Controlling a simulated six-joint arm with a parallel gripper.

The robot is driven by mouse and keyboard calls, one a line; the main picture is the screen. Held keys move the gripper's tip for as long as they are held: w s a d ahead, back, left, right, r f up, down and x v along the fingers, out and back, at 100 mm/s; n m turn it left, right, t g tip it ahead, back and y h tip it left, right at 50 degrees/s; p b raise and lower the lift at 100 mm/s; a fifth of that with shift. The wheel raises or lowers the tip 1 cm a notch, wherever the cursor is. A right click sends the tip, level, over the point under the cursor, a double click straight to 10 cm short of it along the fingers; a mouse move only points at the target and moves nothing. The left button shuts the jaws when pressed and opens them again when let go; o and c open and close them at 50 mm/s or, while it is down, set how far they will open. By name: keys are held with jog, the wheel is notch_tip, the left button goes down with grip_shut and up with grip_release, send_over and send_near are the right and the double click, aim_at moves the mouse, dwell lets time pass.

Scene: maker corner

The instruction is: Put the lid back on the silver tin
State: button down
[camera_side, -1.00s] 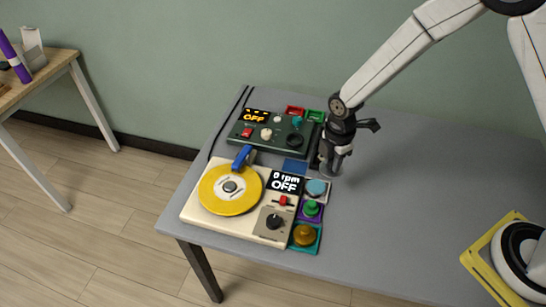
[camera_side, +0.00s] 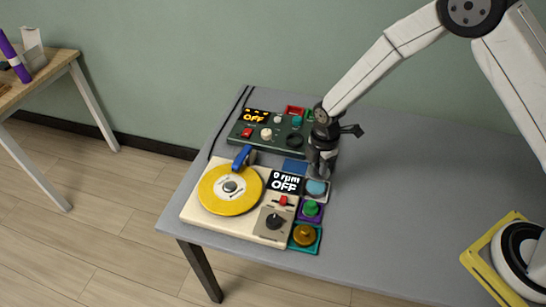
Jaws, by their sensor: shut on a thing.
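A pale silver square tin (camera_side: 318,196) stands beside the cream turntable's right edge. A light-blue round piece (camera_side: 316,187) shows inside its rim. My gripper (camera_side: 319,174) points down just above the far side of this tin, and its tips overlap the blue piece in the picture. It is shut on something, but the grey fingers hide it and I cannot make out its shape. No separate lid shows clearly. I cannot tell whether the gripper or what it holds touches the tin.
A cream turntable (camera_side: 196,210) with a yellow disc is close on the left. A dark green control box (camera_side: 262,143) is behind. A purple tin (camera_side: 301,215) and a teal tin (camera_side: 316,246) stand in front. The grey table (camera_side: 410,205) is clear to the right.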

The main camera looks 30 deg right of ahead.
aim_at(316, 186)
jog(key=shift+f, duration=2.7)
jog(key=shift+f, duration=0.15)
dwell(0.4)
grip_release()
dwell(0.5)
jog(key=shift+r, duration=0.2)
jog(key=shift+r, duration=3.3)
